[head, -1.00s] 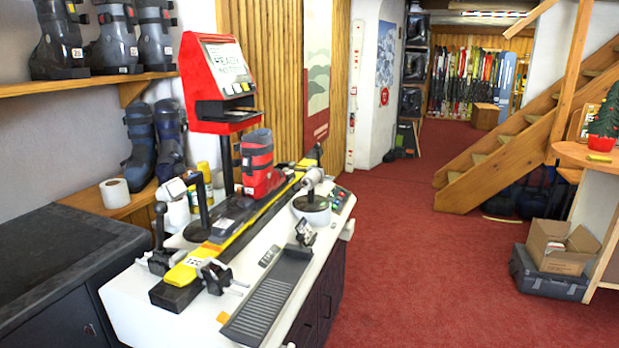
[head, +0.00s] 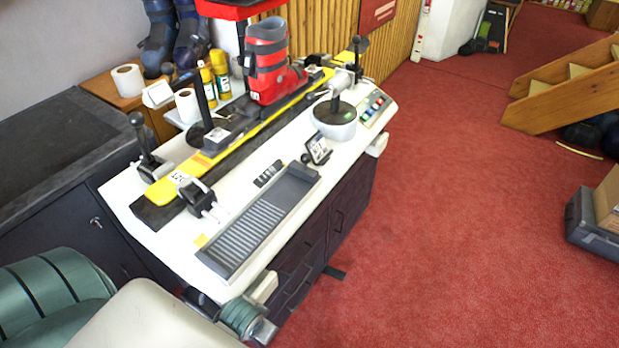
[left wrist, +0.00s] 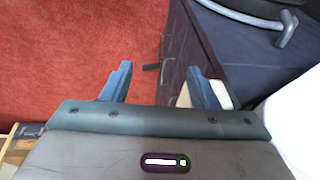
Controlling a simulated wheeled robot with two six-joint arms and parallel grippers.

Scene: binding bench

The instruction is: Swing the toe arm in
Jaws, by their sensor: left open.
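A red and grey ski boot (head: 272,75) stands on a long yellow ski (head: 225,140) clamped along the white bench (head: 143,222). Right of the boot's toe, a grey cylindrical head on an arm (head: 340,82) sits over a round pivot base (head: 334,122). Left of the boot, a black upright lever (head: 201,100) rises from a dark round base. I cannot tell for sure which is the toe arm. My left gripper (left wrist: 160,88) is open and empty, over the floor beside the bench's dark side. My right gripper is in neither view.
Buttons (head: 375,108) are at the far right. Open red carpet (head: 460,220) lies right of the bench.

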